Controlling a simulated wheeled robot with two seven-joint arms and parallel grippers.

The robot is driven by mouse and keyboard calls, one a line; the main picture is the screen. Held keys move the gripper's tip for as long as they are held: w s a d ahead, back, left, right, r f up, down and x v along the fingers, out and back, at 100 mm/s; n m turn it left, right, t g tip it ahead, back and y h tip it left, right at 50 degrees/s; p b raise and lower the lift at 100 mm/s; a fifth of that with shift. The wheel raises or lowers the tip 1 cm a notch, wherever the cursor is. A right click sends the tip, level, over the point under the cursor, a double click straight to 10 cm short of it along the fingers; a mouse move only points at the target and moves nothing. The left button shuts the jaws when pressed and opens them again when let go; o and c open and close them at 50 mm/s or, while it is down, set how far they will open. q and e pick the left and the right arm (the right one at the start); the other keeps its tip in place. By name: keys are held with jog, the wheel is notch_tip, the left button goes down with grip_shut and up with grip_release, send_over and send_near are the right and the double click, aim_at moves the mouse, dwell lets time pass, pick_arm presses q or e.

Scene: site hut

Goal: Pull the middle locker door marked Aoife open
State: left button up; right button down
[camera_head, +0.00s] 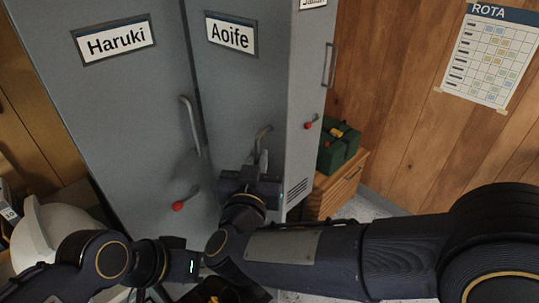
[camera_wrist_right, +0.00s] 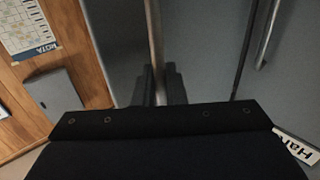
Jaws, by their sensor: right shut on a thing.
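The middle locker door marked Aoife (camera_head: 226,85) stands partly open: its right side is swung out towards me, and its label slopes unlike Haruki's. Its bar handle (camera_head: 263,137) is near its right edge. My right gripper (camera_head: 258,165) is at this handle, shut on it; in the right wrist view its fingers (camera_wrist_right: 158,85) lie on both sides of the handle bar (camera_wrist_right: 153,35). The inside of the locker is hidden. My left arm comes in low at the left; its fingertips are hidden behind my right forearm, so their state does not show.
The Haruki door (camera_head: 100,90) at left is closed, with a handle (camera_head: 190,125) and red knob (camera_head: 178,205). The right-hand locker (camera_head: 308,85) is partly covered by the Aoife door. A green case (camera_head: 335,150) sits on a wooden cabinet (camera_head: 335,190). A white rounded object (camera_head: 60,225) stands lower left.

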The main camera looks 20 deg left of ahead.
jog(key=shift+s+a+r, duration=0.1)
jog(key=shift+a+r, duration=0.05)
jog(key=c, duration=1.8)
grip_release()
jog(key=shift+o, duration=0.9)
jog(key=shift+a, duration=0.15)
jog(key=s+d+b, duration=0.1)
jog(key=s, duration=0.6)
jog(key=shift+s+d+b, duration=0.2)
jog(key=shift+s+b, duration=0.1)
jog(key=shift+b, duration=0.1)
